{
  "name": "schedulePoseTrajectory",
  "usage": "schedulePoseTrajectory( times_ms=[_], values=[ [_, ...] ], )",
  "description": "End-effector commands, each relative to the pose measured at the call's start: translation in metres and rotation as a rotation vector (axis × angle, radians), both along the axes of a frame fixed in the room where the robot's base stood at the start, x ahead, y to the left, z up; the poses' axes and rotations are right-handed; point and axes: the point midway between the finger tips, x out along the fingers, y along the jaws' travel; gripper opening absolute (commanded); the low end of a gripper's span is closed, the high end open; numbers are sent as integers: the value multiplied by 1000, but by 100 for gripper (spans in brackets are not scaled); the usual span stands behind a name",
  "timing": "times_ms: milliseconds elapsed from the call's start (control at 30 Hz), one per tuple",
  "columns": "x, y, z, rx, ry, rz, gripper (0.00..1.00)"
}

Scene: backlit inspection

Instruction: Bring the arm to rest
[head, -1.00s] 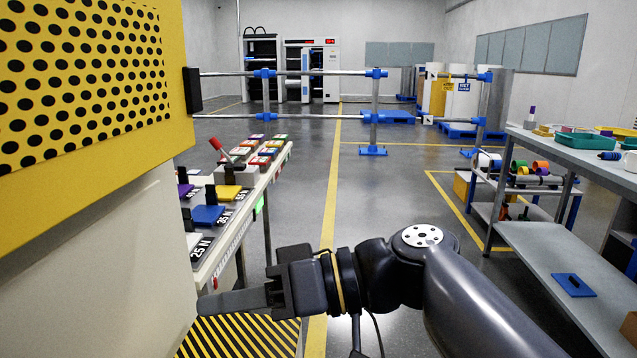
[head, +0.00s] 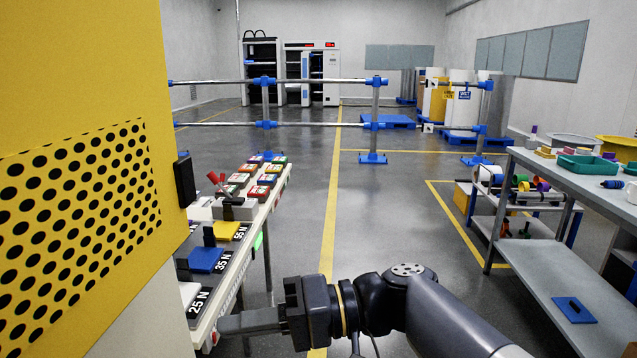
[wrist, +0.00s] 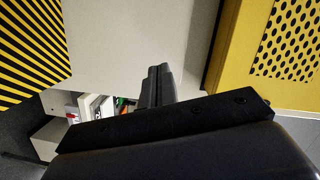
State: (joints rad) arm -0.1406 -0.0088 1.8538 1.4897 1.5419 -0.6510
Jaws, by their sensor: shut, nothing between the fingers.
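My gripper (head: 250,322) reaches left across the bottom of the head view, in front of the near end of the white bench. Its fingers are together and hold nothing. In the wrist view my gripper (wrist: 158,72) shows two dark fingers side by side, touching, pointing toward a pale panel (wrist: 130,30). I cannot tell exactly how far the fingertips are from that panel. My forearm comes in from the lower right of the head view.
A yellow cabinet with a perforated panel (head: 75,200) stands close on the left. A grey shelf table (head: 560,262) is on the right. Blue-jointed rails (head: 320,124) cross behind. Floor between is clear.

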Motion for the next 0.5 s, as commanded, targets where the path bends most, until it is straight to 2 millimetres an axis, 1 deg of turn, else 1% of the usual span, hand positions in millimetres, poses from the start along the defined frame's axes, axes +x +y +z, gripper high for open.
schedulePoseTrajectory(
  times_ms=[33, 67, 500],
  values=[
    [6, 0, 6, 2, 30, 0, 0],
    [9, -1, 7, 3, 45, 0, 0],
    [51, -4, 9, 21, 269, -1, 0]
  ],
)
